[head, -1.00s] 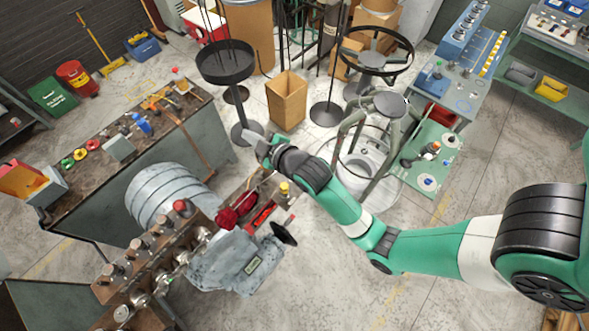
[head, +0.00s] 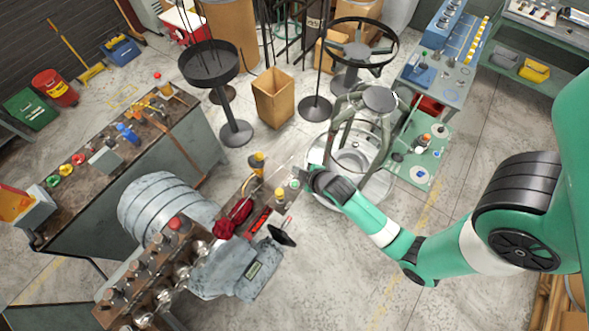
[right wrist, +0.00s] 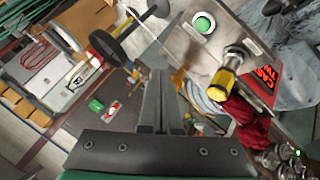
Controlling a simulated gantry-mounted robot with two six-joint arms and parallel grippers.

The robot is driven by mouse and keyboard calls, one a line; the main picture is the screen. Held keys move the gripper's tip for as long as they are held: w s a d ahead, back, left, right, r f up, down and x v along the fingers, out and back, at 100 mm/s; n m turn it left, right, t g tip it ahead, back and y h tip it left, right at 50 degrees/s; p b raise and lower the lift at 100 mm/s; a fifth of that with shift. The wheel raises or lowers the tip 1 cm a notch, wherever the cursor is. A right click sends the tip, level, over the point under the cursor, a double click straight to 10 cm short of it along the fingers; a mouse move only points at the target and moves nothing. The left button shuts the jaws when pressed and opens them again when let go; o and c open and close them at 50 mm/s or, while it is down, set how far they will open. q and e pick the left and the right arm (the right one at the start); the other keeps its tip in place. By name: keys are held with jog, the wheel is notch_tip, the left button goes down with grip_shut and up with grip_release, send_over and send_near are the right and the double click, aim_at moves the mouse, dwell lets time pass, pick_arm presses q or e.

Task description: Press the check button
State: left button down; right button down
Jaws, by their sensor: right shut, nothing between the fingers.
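A round green button (head: 294,184) sits at the far right end of the machine's control panel. In the right wrist view the green button (right wrist: 203,24) looks bright, on a grey plate at the upper middle. My right gripper (head: 309,172) is just beside the button in the head view, apart from or near it; contact cannot be told. In the right wrist view the right gripper's fingers (right wrist: 160,78) are shut and empty, left of and below the button. My left gripper is not in view.
A yellow-capped knob (right wrist: 222,82) stands close to the button, and a red-lit display (right wrist: 266,76) lies beyond it. A red part (head: 241,210) and a black handwheel (head: 282,235) are on the machine. A round wire stand (head: 352,160) stands behind my right arm.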

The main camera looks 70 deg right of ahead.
jog(key=shift+f, duration=0.1)
jog(key=b, duration=0.7)
send_over(297, 186)
notch_tip(297, 186, down, 8)
jog(key=shift+f+b, duration=0.3)
jog(key=shift+f, duration=0.1)
dwell(1.3)
jog(key=shift+f, duration=0.3)
jog(key=shift+f+b, duration=0.4)
dwell(0.5)
jog(key=shift+r+p, duration=0.8)
jog(key=shift+p, duration=0.15)
